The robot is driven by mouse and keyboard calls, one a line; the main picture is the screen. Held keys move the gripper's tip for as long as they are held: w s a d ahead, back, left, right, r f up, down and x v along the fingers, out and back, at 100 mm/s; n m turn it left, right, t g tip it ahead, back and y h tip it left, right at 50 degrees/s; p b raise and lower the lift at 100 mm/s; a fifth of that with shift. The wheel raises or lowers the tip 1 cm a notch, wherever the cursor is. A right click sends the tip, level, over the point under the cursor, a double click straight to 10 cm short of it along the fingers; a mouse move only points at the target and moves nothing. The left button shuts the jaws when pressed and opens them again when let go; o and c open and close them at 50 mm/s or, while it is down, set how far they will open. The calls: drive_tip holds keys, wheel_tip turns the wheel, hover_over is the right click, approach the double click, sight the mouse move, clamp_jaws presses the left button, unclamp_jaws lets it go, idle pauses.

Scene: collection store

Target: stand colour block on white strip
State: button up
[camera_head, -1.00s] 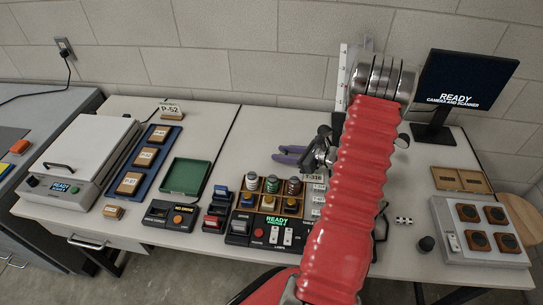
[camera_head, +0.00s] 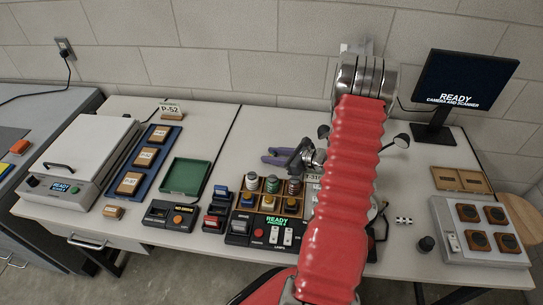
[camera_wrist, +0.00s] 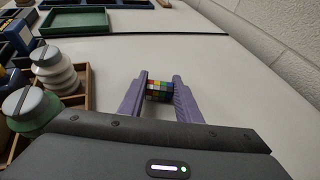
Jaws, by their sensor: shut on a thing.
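The colour block (camera_wrist: 158,90) is a small piece with a grid of coloured patches. In the wrist view it sits between the two purple fingers of my gripper (camera_wrist: 160,83), which are shut on it. In the head view my gripper (camera_head: 269,157) points left over the bare table behind the jar tray; the block cannot be made out there. I cannot tell whether the block touches the table. I cannot pick out the white strip in the current views; my red-sleeved arm covers part of the table and wall.
A wooden tray of jars (camera_head: 272,190) stands in front of my gripper, close to its left in the wrist view. A green tray (camera_head: 186,177) lies further left. A monitor (camera_head: 457,85) stands at the right. The table behind the jars is clear up to the wall.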

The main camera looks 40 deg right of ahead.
drive_tip(key=shift+f, duration=0.1)
drive_tip(key=o, duration=1)
drive_tip(key=shift+s+d+r, duration=0.2)
drive_tip(key=shift+s+r, duration=0.1)
drive_tip(key=shift+s, duration=0.1)
drive_tip(key=v, duration=1.1)
drive_tip(key=shift+s, duration=0.1)
